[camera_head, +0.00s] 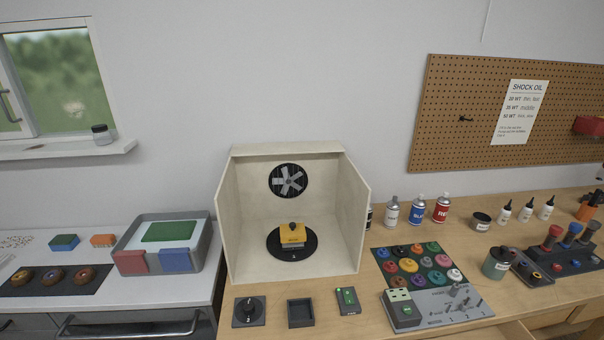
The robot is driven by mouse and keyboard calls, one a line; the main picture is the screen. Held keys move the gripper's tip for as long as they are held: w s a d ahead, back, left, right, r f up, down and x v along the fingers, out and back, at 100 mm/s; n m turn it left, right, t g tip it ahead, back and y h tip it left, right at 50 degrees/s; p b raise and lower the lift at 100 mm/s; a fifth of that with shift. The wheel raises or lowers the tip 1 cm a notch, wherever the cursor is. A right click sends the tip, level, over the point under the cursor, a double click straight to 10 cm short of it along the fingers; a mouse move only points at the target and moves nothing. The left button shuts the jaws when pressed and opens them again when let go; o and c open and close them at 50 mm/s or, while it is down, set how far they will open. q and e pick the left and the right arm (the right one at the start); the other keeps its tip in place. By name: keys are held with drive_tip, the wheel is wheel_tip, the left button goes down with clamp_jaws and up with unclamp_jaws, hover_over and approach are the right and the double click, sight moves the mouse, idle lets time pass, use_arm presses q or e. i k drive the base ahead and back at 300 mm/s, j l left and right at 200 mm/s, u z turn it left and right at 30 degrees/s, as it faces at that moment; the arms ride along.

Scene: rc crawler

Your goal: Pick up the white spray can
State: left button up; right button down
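The white spray can (392,212) stands upright on the wooden workbench, just right of the spray booth's right wall. It is the leftmost fully visible can in a short row. A blue-labelled can (417,211) and a red-labelled can (441,209) stand close to its right. A dark can (369,216) to its left is mostly hidden behind the booth wall. Neither of my grippers shows in the head view.
The open spray booth (227,240) holds a yellow body on a black turntable (292,257). In front of the cans lie a dark mat (380,254) of coloured wheels and a grey control panel (440,315). Small bottles (526,211) and a jar (497,263) stand to the right.

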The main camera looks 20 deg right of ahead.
sight(391, 214)
drive_tip(key=z, duration=1.3)
